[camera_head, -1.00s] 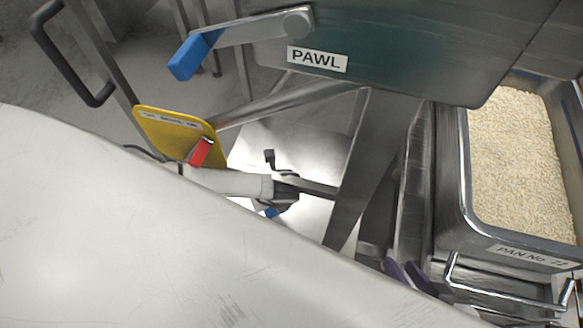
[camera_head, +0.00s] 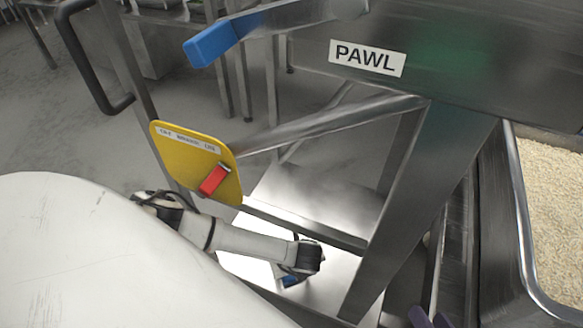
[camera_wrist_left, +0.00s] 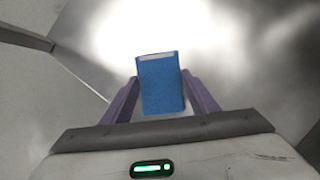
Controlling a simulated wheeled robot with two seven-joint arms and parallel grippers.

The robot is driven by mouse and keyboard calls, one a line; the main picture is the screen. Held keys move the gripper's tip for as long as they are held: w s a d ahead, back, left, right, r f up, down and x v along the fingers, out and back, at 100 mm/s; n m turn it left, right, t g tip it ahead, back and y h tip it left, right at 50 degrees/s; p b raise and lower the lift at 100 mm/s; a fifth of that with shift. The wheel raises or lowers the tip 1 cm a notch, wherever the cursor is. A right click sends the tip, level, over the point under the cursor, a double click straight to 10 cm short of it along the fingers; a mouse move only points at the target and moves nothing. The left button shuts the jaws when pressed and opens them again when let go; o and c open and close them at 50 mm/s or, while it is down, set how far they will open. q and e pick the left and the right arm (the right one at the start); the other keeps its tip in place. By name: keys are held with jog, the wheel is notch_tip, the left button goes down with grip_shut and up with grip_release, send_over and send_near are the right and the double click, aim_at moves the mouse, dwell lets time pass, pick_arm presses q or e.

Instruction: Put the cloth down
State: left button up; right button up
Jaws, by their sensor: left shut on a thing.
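The cloth (camera_wrist_left: 161,85) is a small blue rectangular block with a pale strip along its top edge. It sits between the purple fingers of my left gripper (camera_wrist_left: 162,95), which is shut on it, above a bright metal surface. In the head view a bit of blue cloth (camera_head: 290,281) shows below my left wrist, and the left fingers are hidden there. My right gripper (camera_head: 430,318) shows only as two purple fingertips at the bottom edge. They are apart with nothing seen between them.
The bright metal shelf (camera_head: 330,205) lies under my left arm, behind a slanted steel leg (camera_head: 415,215). A yellow board (camera_head: 180,150) with a red clip hangs at left. The PAWL panel (camera_head: 440,60) and blue-ended lever (camera_head: 210,46) are above. A pan of rice (camera_head: 553,200) stands at right.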

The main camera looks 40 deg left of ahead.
pick_arm(q)
jog(key=o, duration=1)
jog(key=shift+p+v, duration=0.7)
jog(key=shift+v, duration=0.4)
jog(key=p+v, duration=0.4)
jog(key=v, duration=0.6)
jog(key=shift+a, duration=0.1)
pick_arm(e)
jog(key=d+f+h, duration=0.1)
jog(key=d+f+g, duration=0.1)
jog(key=f, duration=0.1)
jog(key=s+d+f+g+h, duration=0.1)
jog(key=shift+d+f+h, duration=0.1)
jog(key=shift+f+h, duration=0.15)
jog(key=shift+h, duration=0.05)
